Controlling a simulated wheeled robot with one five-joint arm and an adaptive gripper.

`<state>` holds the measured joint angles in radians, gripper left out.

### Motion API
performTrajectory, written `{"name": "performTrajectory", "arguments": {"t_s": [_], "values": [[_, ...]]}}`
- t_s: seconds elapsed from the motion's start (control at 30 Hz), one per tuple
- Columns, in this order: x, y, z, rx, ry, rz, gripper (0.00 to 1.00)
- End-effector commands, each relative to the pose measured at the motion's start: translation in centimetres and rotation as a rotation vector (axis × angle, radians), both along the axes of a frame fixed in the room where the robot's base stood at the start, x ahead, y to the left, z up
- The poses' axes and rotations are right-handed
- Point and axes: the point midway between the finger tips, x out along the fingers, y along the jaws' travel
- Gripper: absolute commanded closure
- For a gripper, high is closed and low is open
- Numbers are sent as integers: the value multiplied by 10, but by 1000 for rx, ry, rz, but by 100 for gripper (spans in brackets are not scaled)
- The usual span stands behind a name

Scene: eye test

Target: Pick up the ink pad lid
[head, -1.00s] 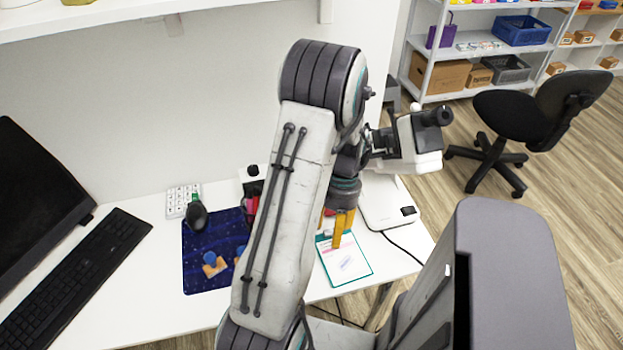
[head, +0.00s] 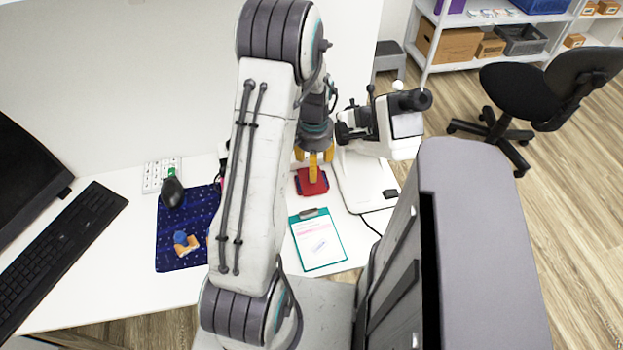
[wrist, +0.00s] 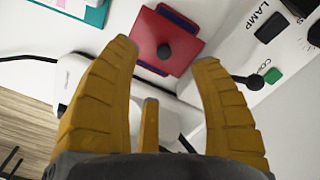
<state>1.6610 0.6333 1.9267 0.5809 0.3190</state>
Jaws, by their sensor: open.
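The ink pad lid is a red square plate with a dark round knob; in the wrist view the lid (wrist: 182,32) lies ahead of the fingers. The blue ink pad (wrist: 180,20) shows from under two sides of it. In the head view the lid (head: 313,186) lies on the white desk, its far part partly hidden by my fingers. My gripper (head: 314,166) has its yellow fingers pointing down at the lid. In the wrist view my gripper (wrist: 164,55) is open and empty, its fingers spread wide with the knob beyond and between the tips.
A white microscope (head: 362,180) stands close on the right of the lid. A teal clipboard (head: 319,265) lies nearer me. On the left are a blue patterned mat (head: 172,258), a mouse (head: 172,192), a keyboard (head: 60,255) and a monitor (head: 30,180).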

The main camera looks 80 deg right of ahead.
Motion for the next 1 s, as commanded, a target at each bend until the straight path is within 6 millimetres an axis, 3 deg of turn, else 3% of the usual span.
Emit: {"name": "performTrajectory", "arguments": {"t_s": [0.5,0.9,1.0], "values": [[1,2,-51,2,0,2,43],[0,2,-58,0,0,2,42],[0,2,-58,0,0,2,51]]}}
